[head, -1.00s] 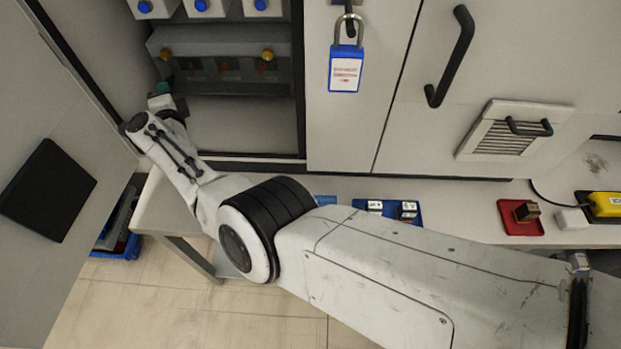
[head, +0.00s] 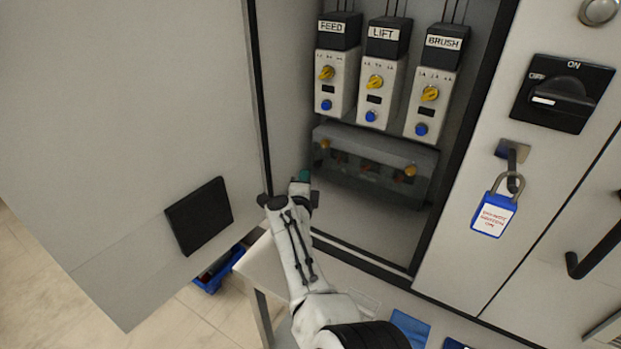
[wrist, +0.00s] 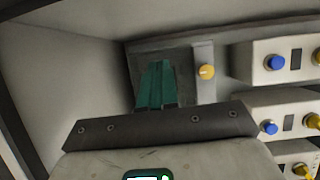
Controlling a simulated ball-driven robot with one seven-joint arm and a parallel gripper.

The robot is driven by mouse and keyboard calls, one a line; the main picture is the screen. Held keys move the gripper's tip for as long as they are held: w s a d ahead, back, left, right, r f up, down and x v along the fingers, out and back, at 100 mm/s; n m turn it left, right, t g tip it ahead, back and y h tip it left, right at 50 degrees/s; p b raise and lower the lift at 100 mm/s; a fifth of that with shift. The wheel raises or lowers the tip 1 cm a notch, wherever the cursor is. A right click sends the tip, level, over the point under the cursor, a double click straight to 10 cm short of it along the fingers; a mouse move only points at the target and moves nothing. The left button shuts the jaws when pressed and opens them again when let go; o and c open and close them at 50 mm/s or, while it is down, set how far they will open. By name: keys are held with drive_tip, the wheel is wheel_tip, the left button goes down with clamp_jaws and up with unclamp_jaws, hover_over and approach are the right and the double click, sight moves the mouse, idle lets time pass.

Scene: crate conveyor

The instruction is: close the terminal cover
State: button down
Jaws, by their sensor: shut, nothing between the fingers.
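The terminal cover (head: 372,150) is a greyish, see-through panel low in the open cabinet, below the three control modules. Reddish terminals show dimly through it. A yellow knob shows near each end, and one yellow knob (wrist: 206,71) also shows in the wrist view. I cannot tell how far the cover stands open. My gripper (head: 304,176) is at the lower left of the cover, by the cabinet's left side wall. In the wrist view its teal fingers (wrist: 156,85) are together and empty, in front of a dark grey surface. Contact with the cover cannot be made out.
The FEED (head: 337,80), LIFT (head: 382,92) and BRUSH (head: 431,100) modules sit above the cover. The open cabinet door (head: 150,110) stands on the left. A blue padlock (head: 494,215) hangs on the right, below a black rotary switch (head: 562,94). A bench lies below.

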drive_tip(key=s+a+p, duration=0.5)
drive_tip(key=s, duration=0.3)
drive_tip(key=shift+a, duration=0.2)
